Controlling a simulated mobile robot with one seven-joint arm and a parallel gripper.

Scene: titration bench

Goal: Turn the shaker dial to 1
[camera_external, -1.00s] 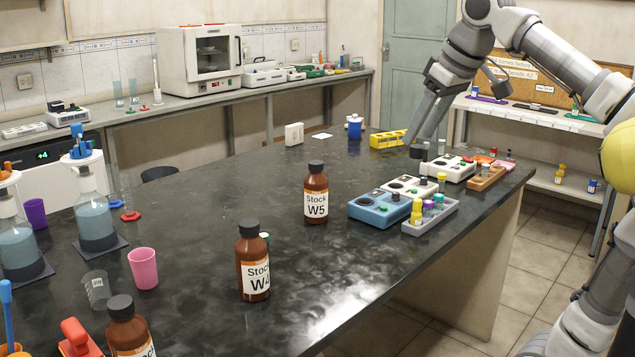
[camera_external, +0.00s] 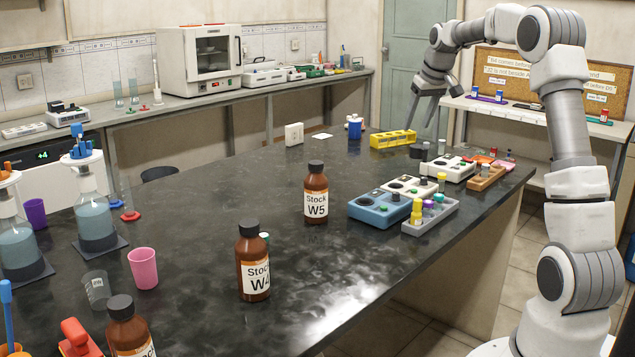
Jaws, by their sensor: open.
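My gripper (camera_external: 424,110) is open and empty, pointing down above the far end of the dark bench, near the yellow rack. Several small instrument boxes with dark round parts stand near the bench's right edge: a blue one (camera_external: 378,213), a white one (camera_external: 424,190) behind it and another white one (camera_external: 448,172) farther back. I cannot tell which is the shaker, and the dial marks are too small to read. A black round piece (camera_external: 418,151) stands on the bench below my gripper, apart from it.
A yellow rack (camera_external: 393,139) and a blue cup (camera_external: 355,127) stand at the far end. A grey tray of vials (camera_external: 430,220) and an orange-brown vial rack (camera_external: 486,178) flank the boxes. Brown bottle W5 (camera_external: 316,195) stands left of them. The bench middle is mostly clear.

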